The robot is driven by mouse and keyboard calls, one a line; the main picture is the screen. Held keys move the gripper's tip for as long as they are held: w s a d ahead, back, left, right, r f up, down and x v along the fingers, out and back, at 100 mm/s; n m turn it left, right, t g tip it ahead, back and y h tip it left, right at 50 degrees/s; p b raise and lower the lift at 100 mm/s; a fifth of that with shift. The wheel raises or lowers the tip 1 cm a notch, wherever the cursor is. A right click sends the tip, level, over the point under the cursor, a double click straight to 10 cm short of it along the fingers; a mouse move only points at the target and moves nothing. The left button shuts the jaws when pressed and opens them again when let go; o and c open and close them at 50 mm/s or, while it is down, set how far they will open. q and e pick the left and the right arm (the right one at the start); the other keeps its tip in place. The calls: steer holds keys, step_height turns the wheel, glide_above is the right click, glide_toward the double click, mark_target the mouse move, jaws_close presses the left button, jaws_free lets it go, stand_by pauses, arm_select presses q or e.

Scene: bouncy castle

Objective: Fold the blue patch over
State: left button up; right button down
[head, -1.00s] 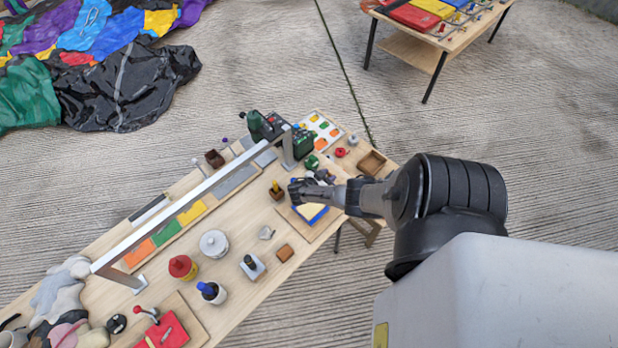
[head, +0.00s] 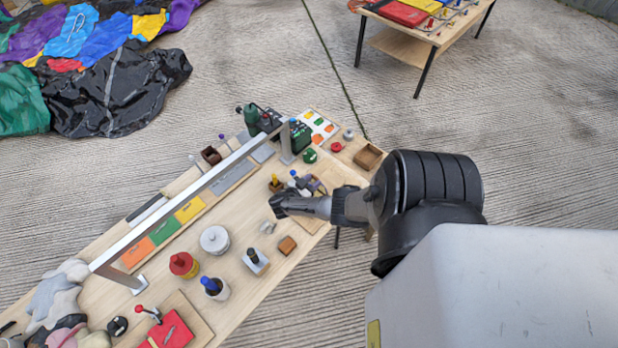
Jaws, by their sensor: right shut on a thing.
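My right gripper (head: 278,205) reaches in from the right over the workbench and is shut at the left edge of a small wooden board (head: 313,227). The blue patch, which lay on this board with a pale yellow area beside it, is hidden now behind the gripper and forearm. The fingertips are dark and small, so the held edge of the patch cannot be made out. My left gripper is not in view.
The workbench (head: 240,270) holds a long metal rail (head: 190,197), a grey round tin (head: 214,239), a red-capped jar (head: 183,264), a blue-capped bottle (head: 215,288) and a small brown block (head: 287,245). A wooden tray (head: 368,157) lies at its far right end.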

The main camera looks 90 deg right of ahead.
steer(key=shift+w+a+f, duration=0.35)
steer(key=shift+a+f, duration=0.1)
stand_by(0.3)
steer(key=c, duration=1.1)
jaws_free()
steer(key=o, duration=0.3)
steer(key=shift+r, duration=0.1)
steer(key=shift+o, duration=0.2)
steer(key=b+v, duration=0.1)
steer(key=v, duration=1.3)
steer(key=shift+b, duration=0.3)
